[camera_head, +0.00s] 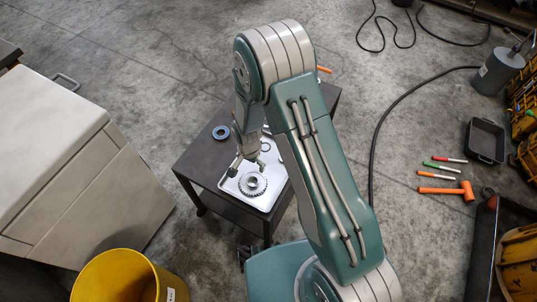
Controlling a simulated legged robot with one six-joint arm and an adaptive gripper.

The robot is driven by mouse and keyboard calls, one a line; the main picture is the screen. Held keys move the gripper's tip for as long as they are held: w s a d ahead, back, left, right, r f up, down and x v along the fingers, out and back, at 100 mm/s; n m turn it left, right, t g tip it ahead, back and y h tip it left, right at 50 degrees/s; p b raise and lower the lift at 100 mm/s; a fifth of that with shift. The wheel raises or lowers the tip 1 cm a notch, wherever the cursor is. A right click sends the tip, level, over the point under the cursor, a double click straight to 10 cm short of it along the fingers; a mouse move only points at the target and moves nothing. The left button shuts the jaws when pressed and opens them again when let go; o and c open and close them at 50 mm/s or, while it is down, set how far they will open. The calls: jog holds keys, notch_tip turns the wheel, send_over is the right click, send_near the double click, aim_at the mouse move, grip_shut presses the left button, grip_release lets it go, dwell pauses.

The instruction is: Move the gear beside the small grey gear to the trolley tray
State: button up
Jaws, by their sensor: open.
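A metal gear (252,185) with teeth and a raised hub lies flat in the pale tray (270,203) on the dark trolley (196,160). My gripper (247,167) points down over the back part of the tray, just behind the gear. Its fingers are apart, and I see nothing held between them. I cannot pick out a separate small grey gear. My arm hides the right part of the trolley.
A blue-grey ring (221,132) lies on the trolley top behind the tray. A pale cabinet (60,165) stands left, and a yellow bin (118,277) is at the front left. An orange hammer (451,190), pens and a black pan (485,140) lie on the floor at right.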

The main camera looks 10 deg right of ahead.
jog(key=s+d+r+n+t, duration=0.1)
jog(key=d+r+n, duration=0.15)
jog(key=r, duration=0.95)
jog(key=s+d+r+n+t, duration=0.15)
jog(key=d+r, duration=0.25)
jog(key=r, duration=0.9)
jog(key=s+d+r+n+t, duration=0.1)
jog(key=s+d+r, duration=0.2)
jog(key=s+r, duration=0.4)
jog(key=s+d+r+n+t, duration=0.2)
jog(key=s+d+r, duration=0.1)
jog(key=s+r, duration=0.5)
jog(key=shift+s+d+n, duration=0.25)
jog(key=shift+s+n, duration=0.05)
jog(key=shift+s, duration=0.35)
